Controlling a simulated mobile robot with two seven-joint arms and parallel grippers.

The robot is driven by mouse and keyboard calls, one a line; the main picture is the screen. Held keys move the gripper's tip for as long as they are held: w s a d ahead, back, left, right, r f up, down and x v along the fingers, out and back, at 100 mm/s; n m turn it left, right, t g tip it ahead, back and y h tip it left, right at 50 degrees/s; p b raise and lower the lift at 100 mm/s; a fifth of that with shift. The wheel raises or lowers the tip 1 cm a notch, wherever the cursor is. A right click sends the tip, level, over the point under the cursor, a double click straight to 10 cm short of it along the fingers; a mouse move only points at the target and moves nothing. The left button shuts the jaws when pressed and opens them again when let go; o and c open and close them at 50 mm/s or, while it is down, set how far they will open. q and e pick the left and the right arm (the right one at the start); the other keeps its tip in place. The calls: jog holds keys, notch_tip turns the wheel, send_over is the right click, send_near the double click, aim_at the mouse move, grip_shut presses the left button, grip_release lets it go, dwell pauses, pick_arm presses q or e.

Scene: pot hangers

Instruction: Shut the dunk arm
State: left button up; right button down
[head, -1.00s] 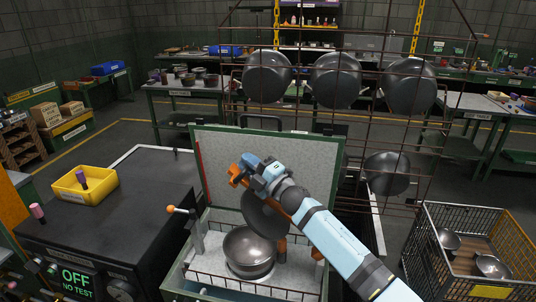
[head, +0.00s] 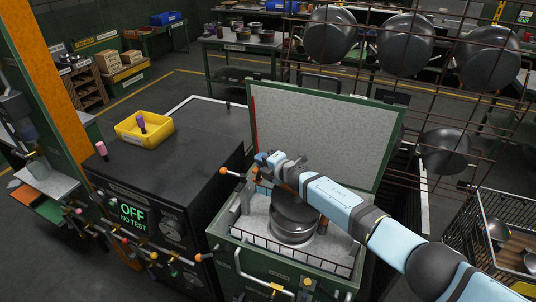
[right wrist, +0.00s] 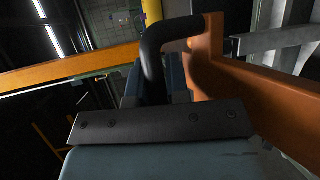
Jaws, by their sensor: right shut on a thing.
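My right gripper (head: 264,163) is over the back left of the open green tank (head: 300,262). It is shut on what looks like the black curved handle (right wrist: 160,55) of the orange dunk arm (right wrist: 265,95), seen close up in the right wrist view. In the head view most of the dunk arm is hidden behind my right arm. A dark round pan (head: 296,208) hangs tilted under my arm, just above or touching a steel pot (head: 292,238) in the tank. My left gripper is not in view.
The tank's lid (head: 320,130) stands open behind. An orange-knobbed lever (head: 225,171) is at its left. The black test cabinet (head: 165,185) with a yellow bin (head: 145,128) stands left. A wire rack with hanging pans (head: 405,42) is behind, a wire crate (head: 500,235) right.

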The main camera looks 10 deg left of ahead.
jog(key=shift+a+r, duration=0.4)
jog(key=shift+a, duration=0.45)
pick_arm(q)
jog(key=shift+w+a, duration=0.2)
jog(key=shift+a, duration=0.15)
pick_arm(e)
jog(key=shift+r, duration=0.1)
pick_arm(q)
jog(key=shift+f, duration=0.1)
pick_arm(e)
jog(key=shift+a+f+g, duration=0.15)
jog(key=shift+f, duration=0.65)
jog(key=shift+a+f+g, duration=0.1)
jog(key=shift+f+g, duration=0.05)
jog(key=shift+f, duration=0.65)
dwell(0.3)
dwell(0.8)
